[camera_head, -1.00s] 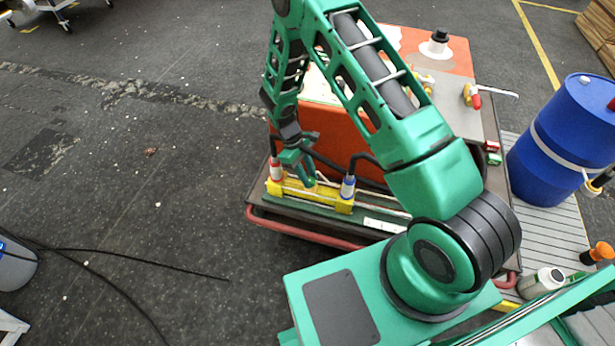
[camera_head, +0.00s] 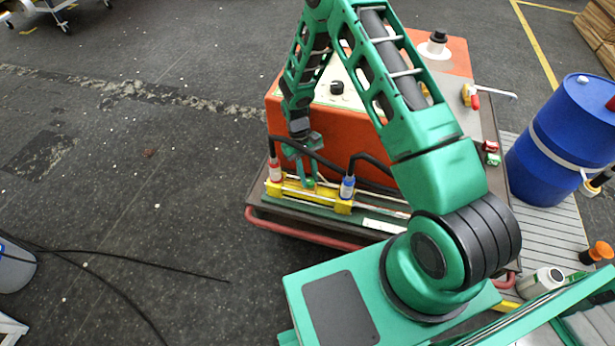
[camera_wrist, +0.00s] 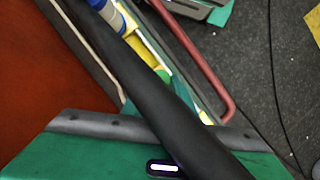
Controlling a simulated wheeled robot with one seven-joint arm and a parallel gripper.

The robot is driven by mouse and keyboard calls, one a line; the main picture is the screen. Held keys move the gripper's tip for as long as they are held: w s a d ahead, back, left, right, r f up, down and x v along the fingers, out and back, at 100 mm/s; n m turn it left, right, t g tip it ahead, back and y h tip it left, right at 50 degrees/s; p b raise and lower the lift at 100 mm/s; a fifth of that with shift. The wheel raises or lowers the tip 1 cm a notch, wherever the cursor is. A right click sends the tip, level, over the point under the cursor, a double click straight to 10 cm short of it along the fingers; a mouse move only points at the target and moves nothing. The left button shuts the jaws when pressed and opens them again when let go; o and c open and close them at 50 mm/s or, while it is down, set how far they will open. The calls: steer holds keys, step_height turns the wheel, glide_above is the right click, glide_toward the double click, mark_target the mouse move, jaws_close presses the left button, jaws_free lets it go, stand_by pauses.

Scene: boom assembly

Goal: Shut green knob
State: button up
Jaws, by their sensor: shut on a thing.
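The green knob (camera_head: 310,183) sits on the yellow valve block (camera_head: 291,190) between a red-and-white and a blue-and-white hose fitting. My gripper (camera_head: 306,179) reaches down from above, with its fingertips at the knob, and appears shut on it. In the wrist view, a bit of the green knob (camera_wrist: 163,76) shows beside a thick black hose (camera_wrist: 165,95). The hose crosses close in front of the camera and hides most of my fingers and their contact with the knob.
The red fitting (camera_head: 275,170) and blue fitting (camera_head: 347,187) stand either side of my fingers, with black hoses arching from them. An orange housing (camera_head: 345,136) rises right behind. A red rail (camera_head: 300,232) edges the cart. A blue barrel (camera_head: 565,140) stands right.

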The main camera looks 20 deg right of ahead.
mark_target(307, 179)
steer(key=shift+w+d, duration=0.1)
steer(key=shift+w, duration=0.05)
steer(key=o, duration=1.1)
steer(key=shift+c, duration=0.2)
steer(key=r, duration=0.4)
steer(key=shift+a+r, duration=0.25)
steer(key=shift+a, duration=0.1)
steer(key=s+a+r, duration=0.6)
steer(key=a, duration=0.3)
steer(key=shift+a+r, duration=0.15)
steer(key=shift+r, duration=0.05)
